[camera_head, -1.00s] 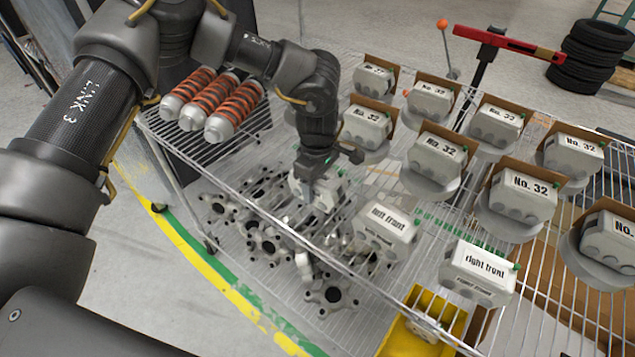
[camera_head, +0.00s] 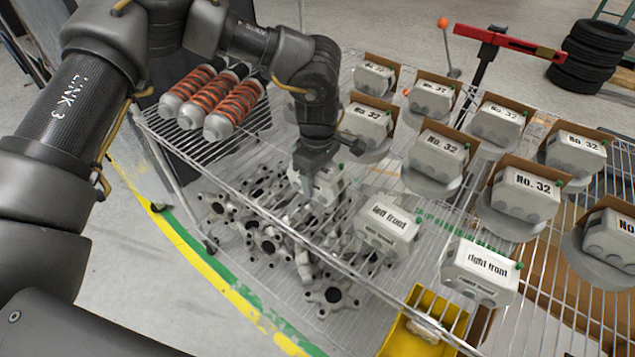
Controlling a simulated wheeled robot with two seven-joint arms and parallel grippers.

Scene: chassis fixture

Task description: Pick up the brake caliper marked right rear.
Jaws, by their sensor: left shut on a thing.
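My left gripper (camera_head: 312,183) points down at the left end of the front row on the wire shelf. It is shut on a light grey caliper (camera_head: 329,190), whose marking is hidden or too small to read. I cannot tell whether this caliper touches the shelf. A caliper marked left front (camera_head: 388,228) sits just to its right. A caliper marked right front (camera_head: 481,272) sits further right. No label reading right rear is legible. My right gripper is out of view.
Several calipers marked No. 32 (camera_head: 437,152) stand in brown holders behind. Orange coil springs (camera_head: 230,100) lie at the left. Metal hubs (camera_head: 331,294) lie on the level below, by a yellow bin (camera_head: 400,338). A red-topped stand (camera_head: 508,42) is at the back.

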